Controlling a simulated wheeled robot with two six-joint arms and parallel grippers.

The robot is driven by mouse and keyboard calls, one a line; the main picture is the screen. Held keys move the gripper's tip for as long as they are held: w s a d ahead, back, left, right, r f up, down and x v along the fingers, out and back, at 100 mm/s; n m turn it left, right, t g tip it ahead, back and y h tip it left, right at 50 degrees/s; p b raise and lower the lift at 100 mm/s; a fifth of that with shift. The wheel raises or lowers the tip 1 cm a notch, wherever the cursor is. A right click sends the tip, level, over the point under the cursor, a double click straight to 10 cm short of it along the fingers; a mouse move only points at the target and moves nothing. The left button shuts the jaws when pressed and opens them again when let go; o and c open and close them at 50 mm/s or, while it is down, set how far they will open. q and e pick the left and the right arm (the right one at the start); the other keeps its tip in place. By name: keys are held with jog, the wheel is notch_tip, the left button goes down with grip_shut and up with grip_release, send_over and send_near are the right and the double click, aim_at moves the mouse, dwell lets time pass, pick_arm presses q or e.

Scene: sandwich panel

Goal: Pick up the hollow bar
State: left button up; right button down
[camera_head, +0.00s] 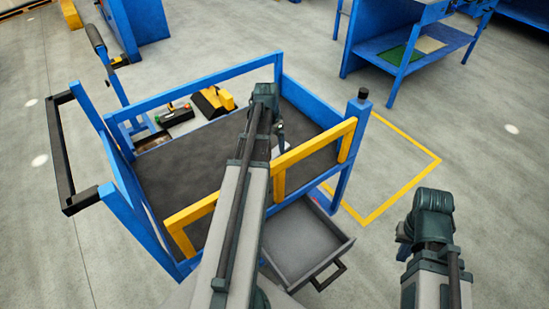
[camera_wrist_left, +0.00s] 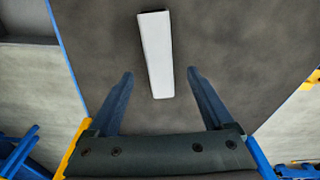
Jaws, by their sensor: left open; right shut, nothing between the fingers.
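The hollow bar (camera_wrist_left: 155,50) is a pale grey-white straight piece lying on the cart's dark top in the left wrist view. In the head view only a small pale part of it (camera_head: 276,152) shows beside my left arm; the rest is hidden. My left gripper (camera_head: 281,142) is open above the cart top. In the left wrist view the bar's near end reaches between its two spread fingers, and neither finger appears to touch it. My right gripper (camera_head: 402,250) is shut and empty, to the right of the cart and away from the bar.
The blue cart (camera_head: 205,87) has yellow rails (camera_head: 310,147) along its near side. An open grey drawer (camera_head: 300,242) sticks out below. A blue workbench (camera_head: 400,40) stands behind; floor at right is clear.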

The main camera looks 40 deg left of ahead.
aim_at(274, 153)
pick_arm(q)
jog(key=shift+w+f+b, duration=0.2)
jog(key=shift+f+b, duration=2.4)
jog(key=shift+f, duration=0.1)
jog(key=shift+r, duration=0.1)
grip_shut()
